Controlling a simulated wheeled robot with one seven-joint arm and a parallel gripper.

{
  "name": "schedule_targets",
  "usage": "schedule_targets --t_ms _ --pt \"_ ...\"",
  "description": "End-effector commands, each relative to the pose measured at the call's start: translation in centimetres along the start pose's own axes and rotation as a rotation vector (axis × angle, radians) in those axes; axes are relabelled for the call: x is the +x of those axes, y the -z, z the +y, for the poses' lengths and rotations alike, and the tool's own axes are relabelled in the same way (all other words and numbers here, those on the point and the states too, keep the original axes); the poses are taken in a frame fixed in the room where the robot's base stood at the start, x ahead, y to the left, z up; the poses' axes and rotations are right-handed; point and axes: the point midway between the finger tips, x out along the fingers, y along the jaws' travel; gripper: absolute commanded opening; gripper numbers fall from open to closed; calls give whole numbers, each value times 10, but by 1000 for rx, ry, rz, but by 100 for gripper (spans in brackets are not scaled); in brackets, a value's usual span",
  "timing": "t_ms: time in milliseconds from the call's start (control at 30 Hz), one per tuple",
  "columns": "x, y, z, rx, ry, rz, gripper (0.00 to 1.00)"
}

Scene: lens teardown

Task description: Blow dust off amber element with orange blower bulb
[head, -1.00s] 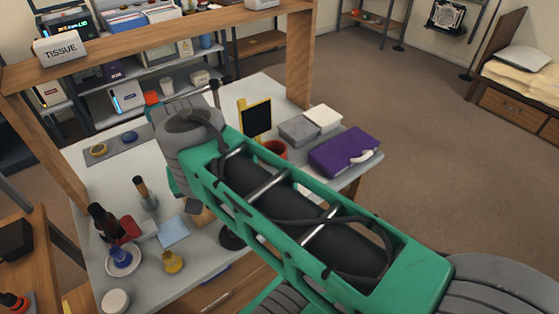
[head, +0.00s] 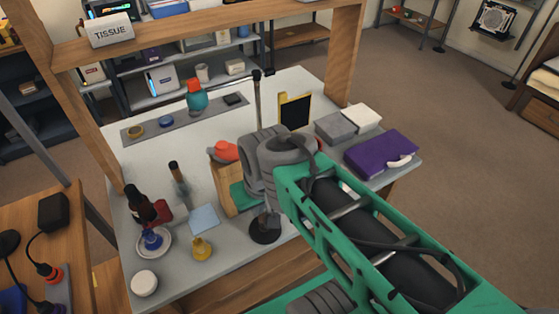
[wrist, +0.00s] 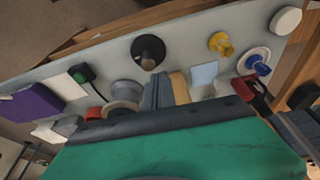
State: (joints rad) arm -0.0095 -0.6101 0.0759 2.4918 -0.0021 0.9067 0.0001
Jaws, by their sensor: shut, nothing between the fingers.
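The amber element (head: 136,131) looks like a small amber ring lying flat on the left end of a grey mat (head: 150,139). A rounded orange thing (head: 225,150), which looks like the blower bulb, rests on a wooden block (head: 222,187) in mid-table. My wrist partly hides the block's right side. My gripper (wrist: 155,122) is shut and empty; in the wrist view its dark edge and green body fill the bottom, and its fingertips are not clear. In the head view my arm hides it. It is above the table, apart from the amber element.
A blue disc (head: 166,121) and a teal bottle with an orange top (head: 197,101) are on the mat. A purple case (head: 380,153) lies right.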

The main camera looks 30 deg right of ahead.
Motion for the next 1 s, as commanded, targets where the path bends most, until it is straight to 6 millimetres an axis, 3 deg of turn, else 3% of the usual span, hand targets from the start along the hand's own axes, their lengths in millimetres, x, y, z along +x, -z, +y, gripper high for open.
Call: schedule_targets --t_ms 267,700,1000 --pt "-4 1 0 1 0 0 0" --pt "-50 14 0 2 -1 -1 0" --pt "-48 13 0 2 -1 -2 0"
